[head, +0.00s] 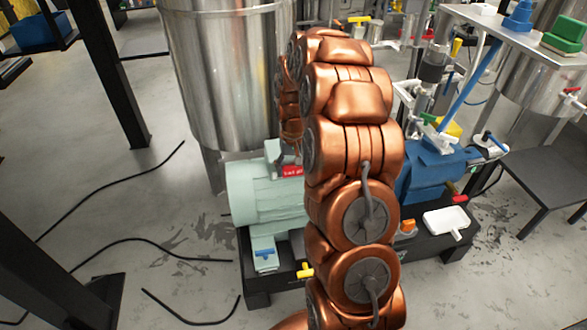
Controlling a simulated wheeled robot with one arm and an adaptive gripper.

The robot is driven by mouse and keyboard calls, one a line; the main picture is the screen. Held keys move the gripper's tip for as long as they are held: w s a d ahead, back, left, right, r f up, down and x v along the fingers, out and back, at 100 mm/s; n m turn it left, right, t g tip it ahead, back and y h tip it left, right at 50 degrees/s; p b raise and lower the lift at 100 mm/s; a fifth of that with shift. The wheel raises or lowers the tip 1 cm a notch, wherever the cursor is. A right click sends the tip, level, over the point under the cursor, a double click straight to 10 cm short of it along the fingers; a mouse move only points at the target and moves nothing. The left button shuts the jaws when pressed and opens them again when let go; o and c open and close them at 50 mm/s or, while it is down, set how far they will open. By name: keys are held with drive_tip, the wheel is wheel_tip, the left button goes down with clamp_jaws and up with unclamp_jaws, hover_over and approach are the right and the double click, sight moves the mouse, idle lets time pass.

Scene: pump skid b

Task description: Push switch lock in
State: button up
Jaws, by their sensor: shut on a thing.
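I cannot make out the switch lock for certain. A small red block with pale lettering (292,171) shows at the pale green motor (262,195), just left of my copper arm. I cannot tell whether it is part of the motor or a separate thing. My arm rises through the middle of the head view, bends over at the top and comes down on its far side, ending near the motor's top.
A large steel tank (228,75) stands behind the motor. A blue pump (432,172), an orange knob (408,226) and a white tray (446,222) are right of my arm. A yellow handle (304,271) is at the skid's front. Black cables (140,241) lie on the open floor left.

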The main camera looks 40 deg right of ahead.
sight(293, 165)
drive_tip(key=o, duration=1.7)
drive_tip(key=shift+w+d, duration=0.1)
drive_tip(key=shift+w, duration=0.1)
drive_tip(key=shift+r, duration=0.1)
wheel_tip(293, 165, up, 12)
drive_tip(key=shift+f, duration=0.1)
